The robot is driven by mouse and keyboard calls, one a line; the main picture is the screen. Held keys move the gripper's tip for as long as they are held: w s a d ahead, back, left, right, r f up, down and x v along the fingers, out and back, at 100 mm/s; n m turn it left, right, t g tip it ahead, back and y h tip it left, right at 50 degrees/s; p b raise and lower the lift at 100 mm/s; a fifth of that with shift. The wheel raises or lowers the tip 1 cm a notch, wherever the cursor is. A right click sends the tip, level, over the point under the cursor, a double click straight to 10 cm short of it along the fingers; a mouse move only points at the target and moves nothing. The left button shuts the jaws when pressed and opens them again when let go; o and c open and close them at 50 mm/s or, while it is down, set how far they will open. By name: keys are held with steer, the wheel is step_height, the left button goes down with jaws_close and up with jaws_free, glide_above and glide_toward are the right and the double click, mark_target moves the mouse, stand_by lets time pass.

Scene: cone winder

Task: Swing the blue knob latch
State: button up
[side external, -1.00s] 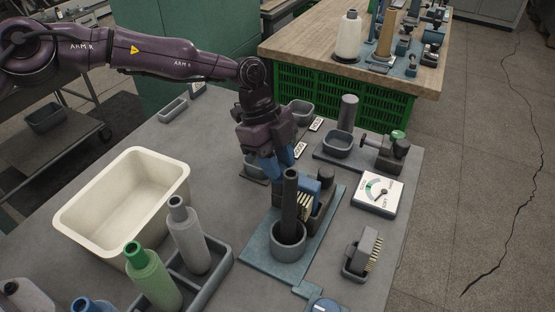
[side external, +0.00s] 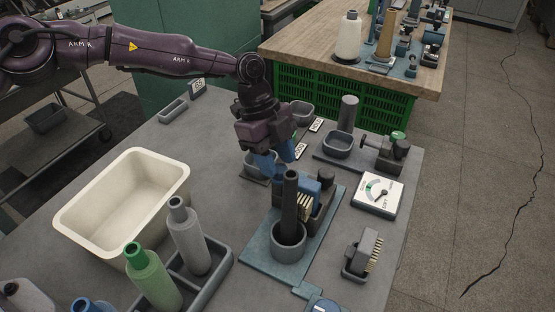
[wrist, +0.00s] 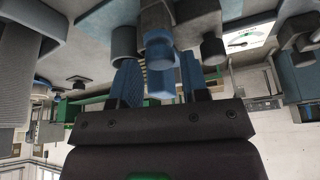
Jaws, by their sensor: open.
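A blue knob (wrist: 158,48) with a rounded end shows in the wrist view, in line with the gap between my fingers. My gripper (wrist: 158,72) has its two blue fingers apart, one on each side of the knob in that view. I cannot tell whether either finger touches it. In the side view my gripper (side external: 277,164) points down just behind the dark upright post (side external: 290,200) of the blue-grey winder base (side external: 262,257). A blue block (side external: 310,187) with a pale bristled part stands right of the post. The knob cannot be told apart there.
A cream bin (side external: 75,222) stands left, with a tray of green and grey cones (side external: 188,235) in front. A dial gauge (side external: 377,194) and a brush in a holder (side external: 362,255) stand right. Small grey bowls (side external: 338,146) sit behind.

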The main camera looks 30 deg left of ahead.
steer(key=v, duration=1.2)
steer(key=shift+a, duration=0.15)
steer(key=shift+r, duration=0.1)
